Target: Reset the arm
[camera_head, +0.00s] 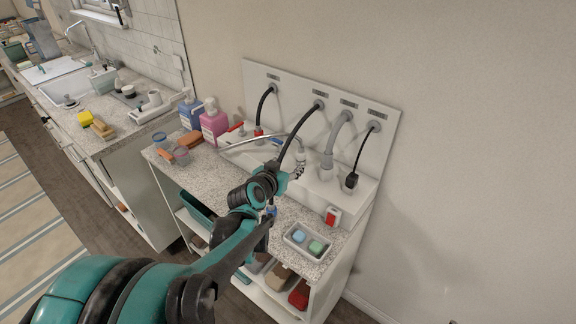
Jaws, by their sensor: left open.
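My left arm comes in from the lower left, teal and black, and reaches over the speckled counter (222,172). My left gripper (297,168) is at its far end, small and partly lost against the metal faucet (299,150) and hoses behind it. It is open, and I see nothing held in it. I cannot tell whether it touches the faucet. My right gripper is not in view.
A white panel (390,115) with several hoses stands behind the counter. Blue (190,112) and pink (213,124) bottles stand at its left. A tray (307,242) with two soaps is at the right. Shelves below hold bins. A sink counter (115,112) is at left.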

